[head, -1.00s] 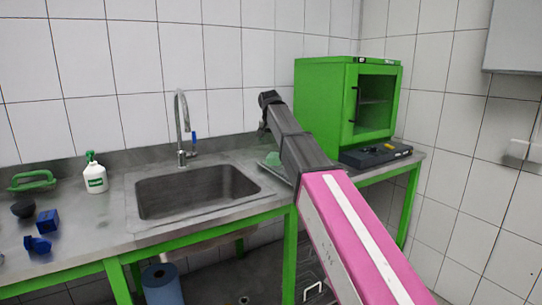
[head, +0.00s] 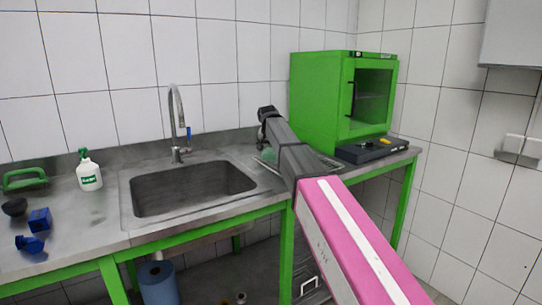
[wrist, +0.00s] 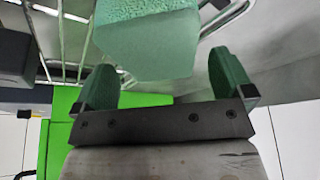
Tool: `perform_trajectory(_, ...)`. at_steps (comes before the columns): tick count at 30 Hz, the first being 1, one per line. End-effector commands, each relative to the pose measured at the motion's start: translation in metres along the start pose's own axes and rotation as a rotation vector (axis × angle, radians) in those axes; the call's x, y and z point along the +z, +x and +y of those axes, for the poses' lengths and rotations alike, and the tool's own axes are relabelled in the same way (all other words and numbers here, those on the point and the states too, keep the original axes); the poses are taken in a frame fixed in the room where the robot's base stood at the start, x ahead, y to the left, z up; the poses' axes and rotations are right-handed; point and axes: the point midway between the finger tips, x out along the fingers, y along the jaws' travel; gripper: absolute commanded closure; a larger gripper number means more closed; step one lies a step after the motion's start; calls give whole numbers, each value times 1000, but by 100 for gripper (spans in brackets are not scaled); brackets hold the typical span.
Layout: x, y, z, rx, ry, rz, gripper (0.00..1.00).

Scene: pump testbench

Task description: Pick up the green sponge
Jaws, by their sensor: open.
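The green sponge (wrist: 145,45) fills the top middle of the wrist view, a pale green block with a rough top face. My gripper (wrist: 160,66) is open, with one green finger to the lower left of the sponge and one to its right. The sponge lies just beyond the fingertips; I cannot tell whether they touch it. In the head view a small pale green patch (head: 268,155) shows beside my arm on the counter right of the sink; I cannot tell if it is the sponge or a finger. My arm hides the gripper there.
Metal rack wires (wrist: 72,40) run close beside the sponge. A green oven-like cabinet (head: 318,95) and a flat black device (head: 368,151) stand to the right. The sink (head: 190,190), a white bottle (head: 88,172) and blue parts (head: 38,222) are to the left.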

Motion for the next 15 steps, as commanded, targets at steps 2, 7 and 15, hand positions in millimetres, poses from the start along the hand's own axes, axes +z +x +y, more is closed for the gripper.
perform_trajectory(2, 0, 11, 0, 1, 0, -1, 1)
perform_trajectory(7, 0, 15, 0, 0, 0, 0, 1)
perform_trajectory(15, 0, 15, 0, 0, 0, 0, 54)
